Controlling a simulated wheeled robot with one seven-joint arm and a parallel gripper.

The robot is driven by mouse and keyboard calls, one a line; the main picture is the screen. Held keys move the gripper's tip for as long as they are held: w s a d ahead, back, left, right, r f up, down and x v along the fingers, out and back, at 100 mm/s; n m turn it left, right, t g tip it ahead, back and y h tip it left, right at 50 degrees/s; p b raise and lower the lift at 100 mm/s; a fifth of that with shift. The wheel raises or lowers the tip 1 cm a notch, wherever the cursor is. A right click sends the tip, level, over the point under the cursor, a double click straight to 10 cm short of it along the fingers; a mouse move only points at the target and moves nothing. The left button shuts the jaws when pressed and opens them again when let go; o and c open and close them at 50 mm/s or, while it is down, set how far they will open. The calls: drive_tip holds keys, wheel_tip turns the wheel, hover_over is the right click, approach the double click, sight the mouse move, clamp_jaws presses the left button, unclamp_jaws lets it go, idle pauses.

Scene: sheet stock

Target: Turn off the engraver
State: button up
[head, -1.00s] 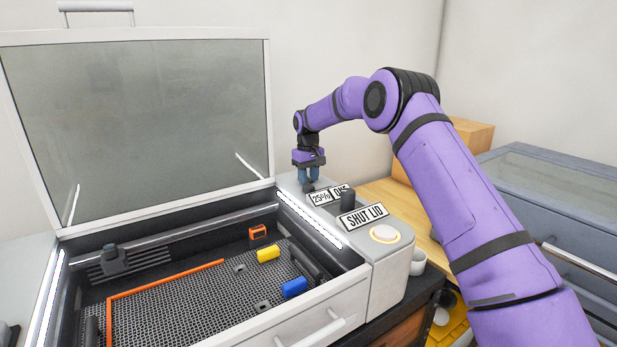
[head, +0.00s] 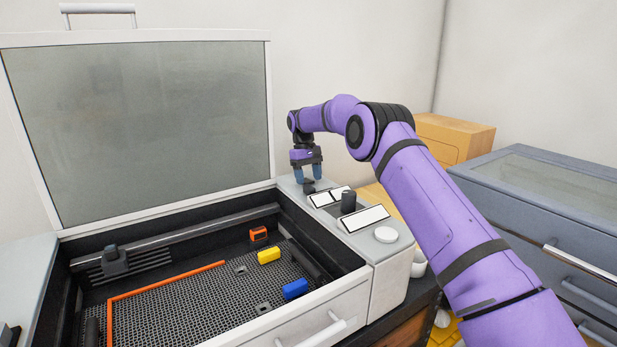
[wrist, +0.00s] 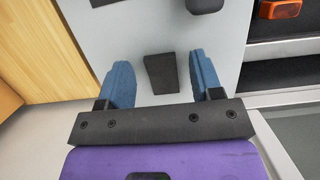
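The engraver (head: 372,290) stands with its lid (head: 140,125) raised, at the left and middle of the head view. Its label panels (head: 362,218) are blank and white, its round button (head: 386,235) is unlit, and the bed has no light strips glowing. My gripper (head: 309,180) is over the far end of the engraver's right-hand control panel. In the wrist view my gripper (wrist: 161,88) has its two blue fingers apart, with a small dark switch (wrist: 161,74) between them. The fingers show gaps on both sides of the switch.
On the black mesh bed (head: 190,305) lie a yellow block (head: 269,255), a blue block (head: 295,289) and an orange piece (head: 258,234). A dark knob (head: 348,202) rises from the panel near my gripper.

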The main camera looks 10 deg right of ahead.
sight(306, 180)
drive_tip(key=v, duration=0.6)
drive_tip(key=shift+w+r, duration=0.15)
drive_tip(key=shift+r, duration=0.55)
